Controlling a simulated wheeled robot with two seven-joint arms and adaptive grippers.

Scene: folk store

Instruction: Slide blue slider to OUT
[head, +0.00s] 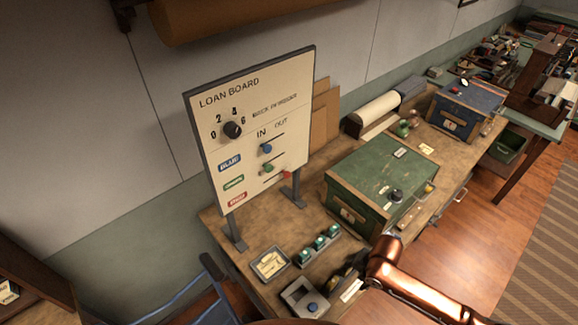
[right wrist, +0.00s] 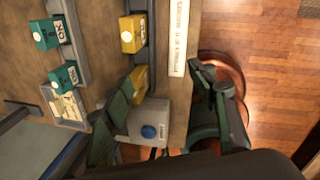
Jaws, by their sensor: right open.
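The loan board (head: 250,110) stands upright on two feet at the back of the bench. Its blue slider (head: 267,148) is a round blue knob near the left, IN end of its slot; the slot runs up and right below OUT. My right gripper (head: 350,270) is low over the front of the bench, right of and well apart from the board. In the right wrist view its two dark fingers (right wrist: 168,85) are spread with nothing held between them. The board is not in that view. My left gripper is not in view.
The green knob (head: 268,168) and red knob (head: 287,175) are below the blue one. A dial (head: 232,130) is above. A grey box with a blue button (right wrist: 148,131) is near the gripper. Teal blocks (head: 319,242) and a green chest (head: 375,180) stand on the bench.

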